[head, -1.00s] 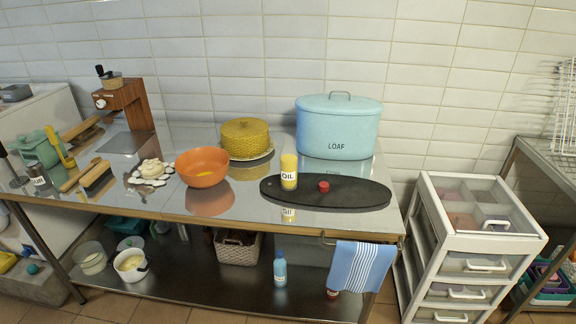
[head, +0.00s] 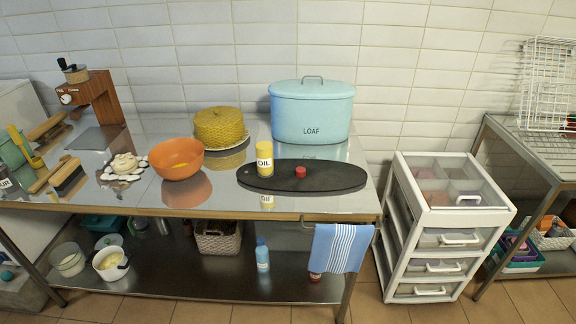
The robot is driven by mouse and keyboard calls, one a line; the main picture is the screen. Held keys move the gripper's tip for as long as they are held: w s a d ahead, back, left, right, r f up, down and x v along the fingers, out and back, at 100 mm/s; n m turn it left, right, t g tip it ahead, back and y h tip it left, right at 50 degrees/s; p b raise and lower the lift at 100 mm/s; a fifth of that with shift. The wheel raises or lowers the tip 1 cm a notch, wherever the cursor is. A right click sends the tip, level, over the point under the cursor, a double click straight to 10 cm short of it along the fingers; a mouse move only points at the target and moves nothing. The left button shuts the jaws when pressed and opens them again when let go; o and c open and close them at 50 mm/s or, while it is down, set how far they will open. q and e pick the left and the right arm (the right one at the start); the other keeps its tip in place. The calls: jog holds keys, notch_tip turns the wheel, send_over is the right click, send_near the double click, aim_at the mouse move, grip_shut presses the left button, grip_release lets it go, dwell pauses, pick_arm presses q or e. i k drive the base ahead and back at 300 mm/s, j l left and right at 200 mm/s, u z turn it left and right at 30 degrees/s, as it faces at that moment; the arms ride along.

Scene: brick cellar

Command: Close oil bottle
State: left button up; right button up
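The oil bottle (head: 265,160) is a small yellow bottle with a white label reading OIL. It stands upright at the left end of a dark oval board on the steel table. A small red cap (head: 300,171) sits on the same board just right of the bottle, apart from it. The bottle's top shows no red cap on it. Neither of my grippers is in the head view.
The dark oval board (head: 335,178) lies near the table's front right. A blue LOAF bin (head: 312,112) stands behind it, an orange bowl (head: 178,159) to the left. A striped towel (head: 338,248) hangs at the front edge. A white drawer cart (head: 450,226) stands right of the table.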

aim_at(264, 142)
jog(key=u, duration=1.6)
jog(key=k+l, duration=0.3)
jog(key=l, duration=0.2)
jog(key=k+l, duration=0.3)
jog(key=l, duration=0.15)
jog(key=k+l, duration=0.3)
jog(key=l, duration=0.2)
jog(key=u, duration=0.05)
